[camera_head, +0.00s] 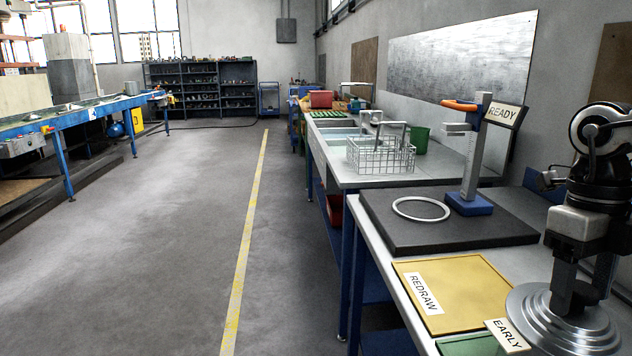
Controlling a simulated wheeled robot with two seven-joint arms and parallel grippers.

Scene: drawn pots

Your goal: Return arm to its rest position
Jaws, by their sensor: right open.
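My right gripper (584,290) is at the right edge, pointing down, with its fingers apart. It is directly over a stepped, shiny round metal piece (538,318) at the front right. A dark part shows between the fingers at the top of this piece; I cannot tell whether the fingers touch it. The lower edge of the piece is cut off by the frame. My right arm (600,150) comes down from the right edge. My left gripper is not in view.
A dark slab (400,238) bears a metal ring (421,209) and a blue-based gauge stand (470,165) with a READY sign. Nearer are a yellow REDRAW panel (470,290) and a green EARLY panel (470,346). A wire basket (380,157) stands behind.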

